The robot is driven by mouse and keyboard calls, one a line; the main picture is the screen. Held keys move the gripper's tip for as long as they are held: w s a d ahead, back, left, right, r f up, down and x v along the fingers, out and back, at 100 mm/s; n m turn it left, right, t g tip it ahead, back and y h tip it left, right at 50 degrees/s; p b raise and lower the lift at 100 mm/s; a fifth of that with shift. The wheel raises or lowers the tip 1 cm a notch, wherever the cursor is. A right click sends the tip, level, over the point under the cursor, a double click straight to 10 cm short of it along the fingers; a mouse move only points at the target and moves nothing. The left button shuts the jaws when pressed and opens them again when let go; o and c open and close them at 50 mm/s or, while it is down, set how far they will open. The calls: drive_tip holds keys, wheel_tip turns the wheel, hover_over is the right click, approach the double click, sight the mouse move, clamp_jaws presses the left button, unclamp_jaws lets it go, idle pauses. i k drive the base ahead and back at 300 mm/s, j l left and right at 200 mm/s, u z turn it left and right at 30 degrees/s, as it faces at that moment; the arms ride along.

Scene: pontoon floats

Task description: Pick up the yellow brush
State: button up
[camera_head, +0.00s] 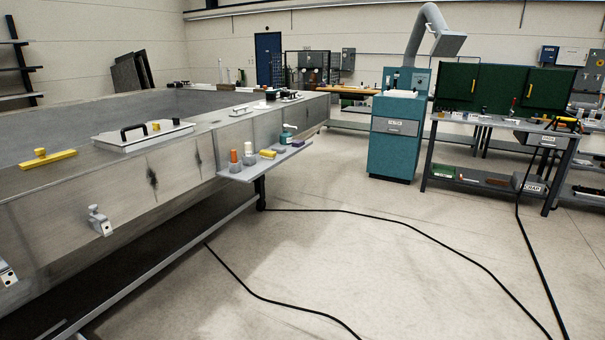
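A yellow bar-shaped thing with a small knob on top, which looks like the yellow brush (48,160), lies on the flat top of the large grey metal float (110,213) at the left. It lies near the outer edge of that top and looks uncovered. Its underside and any bristles are hard to make out. My gripper is not in view.
A white plate with a black handle (142,135) lies right of the brush. A side shelf (264,165) holds small bottles and sticks out. Black cables (395,222) cross the open floor. A teal machine (398,130) and workbench (500,122) stand behind.

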sight(265, 154)
drive_tip(key=i+j+u, duration=0.15)
drive_tip(key=i+u, duration=0.25)
drive_tip(key=i, duration=0.5)
drive_tip(key=i+l+u, duration=0.1)
drive_tip(key=i+u, duration=0.3)
drive_tip(key=i, duration=0.5)
drive_tip(key=i+j+z, duration=0.25)
drive_tip(key=i, duration=0.4)
drive_tip(key=i+j+z, duration=0.3)
drive_tip(key=i+j, duration=0.25)
drive_tip(key=i, duration=0.1)
